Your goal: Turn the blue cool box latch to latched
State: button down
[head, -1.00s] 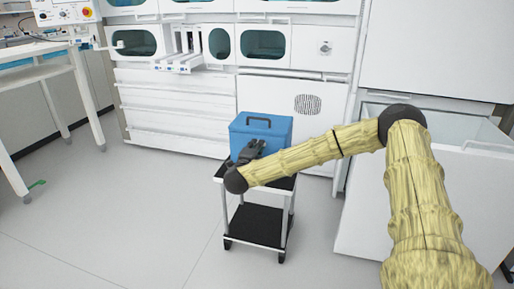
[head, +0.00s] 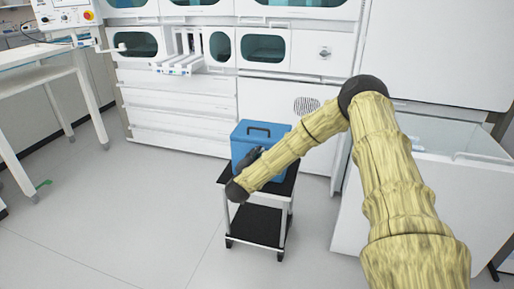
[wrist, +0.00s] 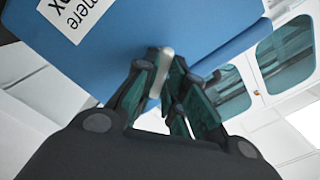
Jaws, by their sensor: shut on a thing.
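The blue cool box (head: 280,139) stands on the small cart's top, with its dark handle (head: 259,130) on the lid. In the wrist view the box (wrist: 195,22) fills the upper part, with a white printed label (wrist: 76,14). A pale latch lever (wrist: 164,60) shows against the blue face. My gripper (wrist: 158,80) is shut on this latch, with its fingers on both sides of it. In the head view my gripper (head: 250,160) is at the box's near face, partly hidden by my forearm, and the latch cannot be made out there.
The cart (head: 288,184) has a black top and a lower shelf (head: 257,226). White cabinets (head: 175,113) stand behind it, and a large white open-topped unit (head: 420,200) is at the right. A white table (head: 40,78) is at the left. The floor left of the cart is clear.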

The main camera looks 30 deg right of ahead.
jog(key=shift+w+a+r+n+p, duration=0.1)
jog(key=shift+a+n+p, duration=0.05)
jog(key=shift+n+p, duration=1.45)
jog(key=shift+w+a+r+n+p, duration=0.15)
jog(key=shift+n+p, duration=0.95)
jog(key=shift+n, duration=1.05)
jog(key=shift+w+a+f+n+p, duration=0.1)
jog(key=shift+n+p, duration=1.25)
jog(key=shift+n, duration=0.5)
jog(key=c, duration=1.5)
grip_release()
jog(key=v, duration=1.2)
